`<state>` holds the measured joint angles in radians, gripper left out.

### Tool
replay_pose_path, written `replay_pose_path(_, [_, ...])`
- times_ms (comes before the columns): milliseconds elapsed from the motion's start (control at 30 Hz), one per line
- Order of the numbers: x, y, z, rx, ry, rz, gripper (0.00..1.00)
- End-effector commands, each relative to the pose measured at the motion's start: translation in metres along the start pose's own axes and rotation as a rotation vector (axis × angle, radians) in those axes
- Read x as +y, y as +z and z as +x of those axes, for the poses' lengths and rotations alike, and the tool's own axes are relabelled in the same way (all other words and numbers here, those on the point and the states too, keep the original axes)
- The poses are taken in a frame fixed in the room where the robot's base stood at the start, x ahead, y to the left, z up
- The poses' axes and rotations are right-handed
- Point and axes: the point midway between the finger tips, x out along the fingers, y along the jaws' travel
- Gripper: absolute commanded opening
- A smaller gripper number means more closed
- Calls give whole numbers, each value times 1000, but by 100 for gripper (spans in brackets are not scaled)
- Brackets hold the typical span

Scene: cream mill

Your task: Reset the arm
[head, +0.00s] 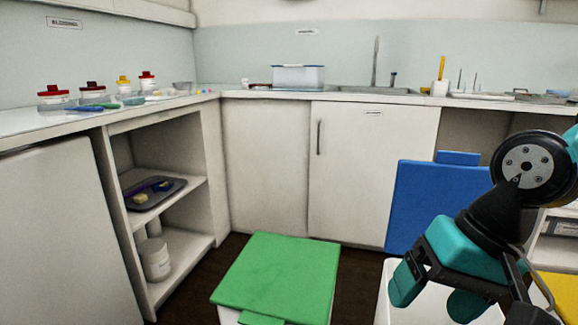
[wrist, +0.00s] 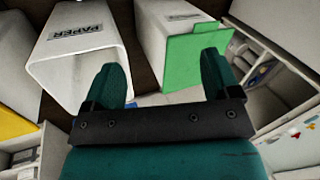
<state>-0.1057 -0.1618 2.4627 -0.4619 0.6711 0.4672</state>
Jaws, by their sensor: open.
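My gripper (head: 432,298) is at the lower right of the head view, teal and black, pointing down over a white bin with a raised blue lid (head: 435,205). In the wrist view my gripper (wrist: 160,75) has its two teal fingers spread wide, with nothing between them. Beyond the fingers stand a white bin labelled PAPER (wrist: 120,60) and a second white bin with a green lid (wrist: 197,47). The wrist view does not show whether the fingers touch anything.
The green lid (head: 275,275) is on the floor-standing bin at front centre. A yellow lid (head: 557,288) is at the right edge. The counter (head: 30,122) holds red- and yellow-topped jars and a clear box (head: 298,76). A dark tray (head: 170,198) sits on the open shelf.

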Motion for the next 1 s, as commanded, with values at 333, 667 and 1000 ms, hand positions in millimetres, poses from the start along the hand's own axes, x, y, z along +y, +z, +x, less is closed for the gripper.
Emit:
replay_pose_path(333, [-36,67,-35,-71,-18,-652,82])
replay_pose_path(667, [-71,60,-126,-70,-18,-647,82])
replay_pose_path(1000, [-119,53,-248,-69,-18,-645,82])
